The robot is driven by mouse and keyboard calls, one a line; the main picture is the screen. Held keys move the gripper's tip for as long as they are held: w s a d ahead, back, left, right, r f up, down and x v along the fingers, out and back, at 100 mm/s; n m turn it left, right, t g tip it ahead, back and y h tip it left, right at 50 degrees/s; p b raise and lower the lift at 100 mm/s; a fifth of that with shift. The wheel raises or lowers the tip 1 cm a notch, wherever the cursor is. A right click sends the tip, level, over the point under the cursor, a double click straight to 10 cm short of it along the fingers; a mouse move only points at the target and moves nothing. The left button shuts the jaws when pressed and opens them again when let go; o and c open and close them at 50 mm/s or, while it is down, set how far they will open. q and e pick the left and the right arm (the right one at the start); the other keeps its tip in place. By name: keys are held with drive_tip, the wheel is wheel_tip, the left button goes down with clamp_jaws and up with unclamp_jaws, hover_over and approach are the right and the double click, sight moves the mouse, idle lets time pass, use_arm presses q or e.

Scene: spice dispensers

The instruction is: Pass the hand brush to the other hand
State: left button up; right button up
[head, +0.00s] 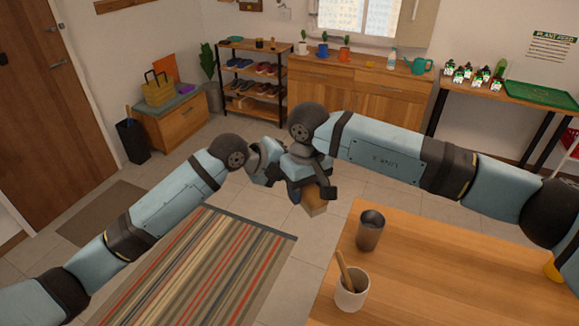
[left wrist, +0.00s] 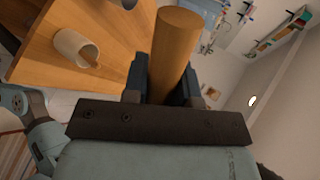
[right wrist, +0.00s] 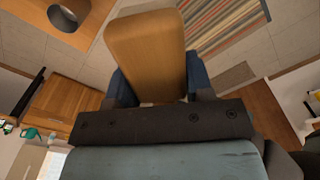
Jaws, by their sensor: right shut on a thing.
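The hand brush shows in the head view only as a small light wooden piece (head: 314,205) at the right gripper's fingers. My right gripper (head: 312,192) is shut on it; in the right wrist view its broad, rounded wooden part (right wrist: 146,55) stands out from between the fingers. In the left wrist view a round wooden handle (left wrist: 175,45) stands between the fingers of my left gripper (left wrist: 168,85). Whether those fingers press on it is hard to tell. In the head view the left gripper (head: 268,163) is close beside the right one and partly hidden. The bristles are not visible.
Both grippers are out in front, left of the wooden table (head: 450,270). On the table stand a dark cup (head: 370,232) and a white cup (head: 351,292) holding a wooden stick. A striped rug (head: 200,270) lies on the floor. A shoe rack and cabinets stand farther back.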

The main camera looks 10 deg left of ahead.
drive_tip(key=o, duration=1)
